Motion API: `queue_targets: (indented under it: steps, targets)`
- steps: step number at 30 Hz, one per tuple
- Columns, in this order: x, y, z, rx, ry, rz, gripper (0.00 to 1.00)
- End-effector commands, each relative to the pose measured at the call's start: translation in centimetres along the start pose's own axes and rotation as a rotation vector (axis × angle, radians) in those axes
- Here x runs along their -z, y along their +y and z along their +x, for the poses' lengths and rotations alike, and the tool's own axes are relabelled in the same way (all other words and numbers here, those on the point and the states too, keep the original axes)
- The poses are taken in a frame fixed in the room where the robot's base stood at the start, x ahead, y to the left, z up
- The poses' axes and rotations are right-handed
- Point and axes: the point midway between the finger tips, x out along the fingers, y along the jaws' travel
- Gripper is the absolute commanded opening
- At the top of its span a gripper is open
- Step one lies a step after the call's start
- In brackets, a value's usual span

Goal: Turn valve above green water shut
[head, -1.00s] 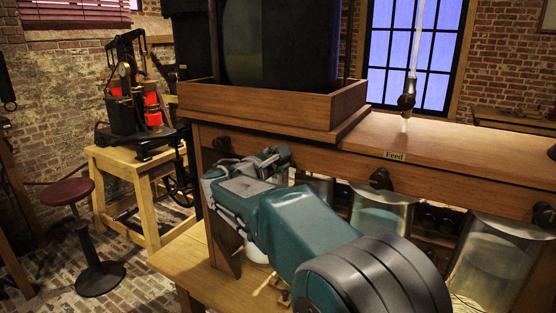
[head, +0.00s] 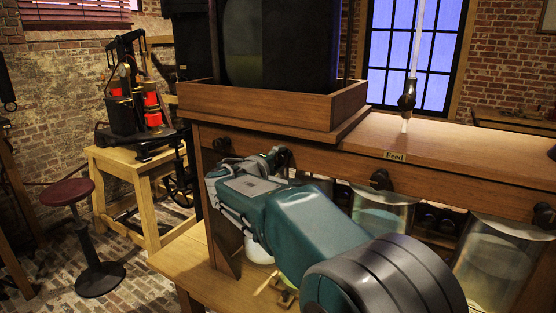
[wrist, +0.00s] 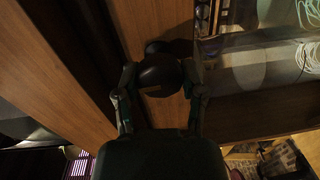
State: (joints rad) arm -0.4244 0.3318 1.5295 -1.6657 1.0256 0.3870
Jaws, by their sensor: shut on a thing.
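Dark round valve knobs sit along the wooden beam in the head view. My gripper (head: 276,159) is shut on the second valve knob from the left (head: 284,156). In the wrist view this dark knob (wrist: 160,74) sits between the two fingers of my gripper (wrist: 160,86). The jar below it is mostly hidden by my arm, so I cannot tell its water colour. To the right, a jar with bluish-green water (head: 381,215) hangs below another valve (head: 380,179). The far right jar (head: 496,262) looks pale, with a valve (head: 543,214) above it.
Another valve knob (head: 222,144) is left of my gripper. A wooden tray (head: 270,108) with a large dark tank stands above. The "Feed" label (head: 395,156) is on the beam. A stool (head: 72,192) and a wooden stand (head: 135,165) are at left.

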Motion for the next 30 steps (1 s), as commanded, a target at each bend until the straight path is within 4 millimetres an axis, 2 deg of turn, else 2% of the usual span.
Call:
queue_targets:
  steps: [9, 22, 23, 24, 25, 30]
  targets:
    - [-0.02, -0.54, 0.04, 0.009, 0.003, 0.071, 0.05]
    - [-0.05, -0.73, 0.06, 0.013, 0.002, 0.077, 0.05]
    - [-0.05, -0.74, 0.06, 0.013, 0.002, 0.077, 0.66]
    - [-0.04, -0.73, 0.06, 0.012, 0.002, 0.077, 0.84]
    - [-0.04, -0.70, 0.06, 0.012, 0.002, 0.077, 0.88]
    - [-0.06, -0.43, 0.03, 0.008, 0.003, 0.079, 0.88]
